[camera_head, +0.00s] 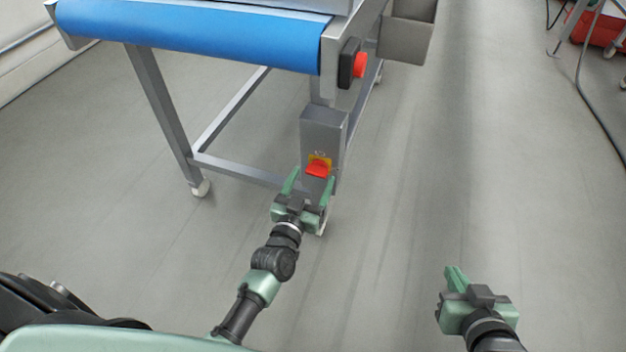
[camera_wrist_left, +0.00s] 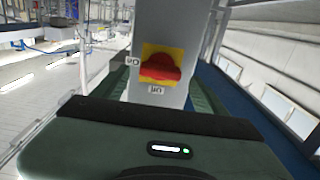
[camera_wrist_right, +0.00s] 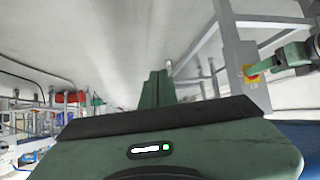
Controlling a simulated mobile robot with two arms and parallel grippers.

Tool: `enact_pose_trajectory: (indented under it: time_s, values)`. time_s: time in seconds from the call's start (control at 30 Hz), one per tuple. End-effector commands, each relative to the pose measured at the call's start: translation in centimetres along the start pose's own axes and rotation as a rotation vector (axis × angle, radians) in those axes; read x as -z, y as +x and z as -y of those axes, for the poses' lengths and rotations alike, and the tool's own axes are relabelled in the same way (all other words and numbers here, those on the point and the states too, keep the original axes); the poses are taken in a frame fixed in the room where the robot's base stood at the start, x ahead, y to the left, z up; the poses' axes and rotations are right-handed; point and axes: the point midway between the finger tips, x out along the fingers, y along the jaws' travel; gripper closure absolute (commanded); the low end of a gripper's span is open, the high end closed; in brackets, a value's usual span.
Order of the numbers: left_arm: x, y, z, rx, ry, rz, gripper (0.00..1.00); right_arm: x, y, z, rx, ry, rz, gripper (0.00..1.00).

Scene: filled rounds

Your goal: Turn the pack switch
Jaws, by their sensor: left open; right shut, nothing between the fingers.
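The pack switch (camera_head: 318,168) is a red rotary knob on a yellow plate, on the front of a grey box (camera_head: 322,128) fixed to the conveyor's leg. In the left wrist view the red knob (camera_wrist_left: 160,68) is straight ahead, with small labels beside and below its plate. My left gripper (camera_head: 308,182) is open, its fingers pointing at the switch, one on either side; I cannot tell whether they touch it. My right gripper (camera_head: 455,272) is shut and empty, low over the floor to the right. The right wrist view also shows the switch (camera_wrist_right: 251,76) beside my left gripper.
A conveyor with a blue belt (camera_head: 190,32) stands on a metal frame above the switch. A red button (camera_head: 360,65) on a black housing and a grey bin (camera_head: 407,35) are on its right side. A cable (camera_head: 585,90) lies far right. The floor around my right gripper is clear.

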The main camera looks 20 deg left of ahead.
Motion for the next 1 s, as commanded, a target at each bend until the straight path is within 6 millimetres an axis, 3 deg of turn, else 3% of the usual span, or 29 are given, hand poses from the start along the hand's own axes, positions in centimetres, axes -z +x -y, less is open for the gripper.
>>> enact_pose_trajectory:
  time_s: [0.2, 0.43, 0.47, 0.67, 0.87, 1.0]
  values:
    - [0.0, 1.1, 0.0, 0.000, -0.001, 0.000, 0.27, 1.4, 0.2, 0.2, 0.005, 0.000, -0.068, 1.00]
    - [0.0, 1.1, 0.0, 0.000, 0.000, 0.001, 0.27, 1.5, 0.2, 0.2, 0.005, 0.000, -0.072, 1.00]
    - [0.0, 1.1, 0.0, 0.000, 0.000, 0.001, 0.33, 1.5, 0.2, 0.2, 0.005, 0.000, -0.072, 1.00]
    - [0.0, 1.1, 0.0, 0.000, 0.000, 0.001, 0.88, 1.5, 0.2, 0.2, 0.004, 0.000, -0.071, 1.00]
    - [0.0, 1.1, 0.0, 0.000, -0.013, 0.001, 0.90, 1.4, 0.2, 0.2, 0.004, 0.000, -0.063, 1.00]
    - [0.0, 1.1, 0.0, -0.001, -0.057, 0.002, 0.90, 0.0, -0.1, 0.0, 0.000, 0.000, 0.005, 1.00]
